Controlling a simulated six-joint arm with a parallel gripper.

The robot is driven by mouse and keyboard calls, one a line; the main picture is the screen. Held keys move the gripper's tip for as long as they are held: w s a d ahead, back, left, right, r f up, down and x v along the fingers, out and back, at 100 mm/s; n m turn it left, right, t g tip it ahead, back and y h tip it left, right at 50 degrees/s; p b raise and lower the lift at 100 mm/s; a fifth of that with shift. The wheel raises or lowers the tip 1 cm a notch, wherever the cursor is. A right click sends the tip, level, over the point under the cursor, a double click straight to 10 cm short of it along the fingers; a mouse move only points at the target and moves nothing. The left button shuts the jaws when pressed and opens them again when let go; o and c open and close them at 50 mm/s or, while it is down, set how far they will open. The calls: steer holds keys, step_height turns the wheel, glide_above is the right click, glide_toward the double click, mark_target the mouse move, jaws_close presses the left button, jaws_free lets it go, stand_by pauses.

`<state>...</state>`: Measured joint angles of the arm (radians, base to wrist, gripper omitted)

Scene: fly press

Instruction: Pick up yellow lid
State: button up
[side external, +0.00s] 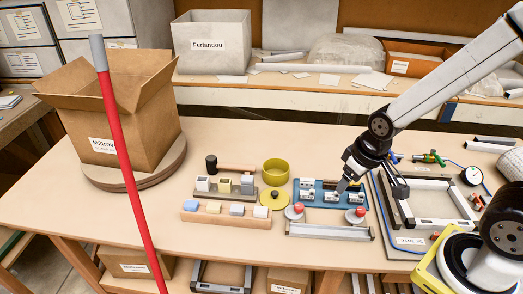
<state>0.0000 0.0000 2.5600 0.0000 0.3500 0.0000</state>
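The yellow lid (272,199) lies flat on the table, a round disc with a dark knob at its middle. Just behind it stands a yellow round pot (275,172), open at the top. My gripper (370,186) is to the right of the lid, apart from it, low over the right part of the blue tray (312,196).
A wooden rail with blocks (226,217) lies left of the lid. A grey bar with red-knobbed pieces (330,231) lies in front. A red pole (122,150) crosses the left foreground. A cardboard box (112,110) stands on a round board. The front left table is clear.

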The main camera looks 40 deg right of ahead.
stand_by(0.3)
steer(key=n+g, duration=0.3)
steer(key=n, duration=1.4)
glide_above(275, 192)
steer(key=f, duration=0.9)
steer(key=s+f, duration=0.1)
steer(key=f, duration=0.4)
steer(key=shift+a, duration=0.1)
steer(key=shift+w+f+n, duration=0.35)
steer(key=shift+f+n, duration=0.15)
steer(key=shift+f, duration=1.3)
steer(key=shift+w+f, duration=0.1)
steer(key=shift+f, duration=2.5)
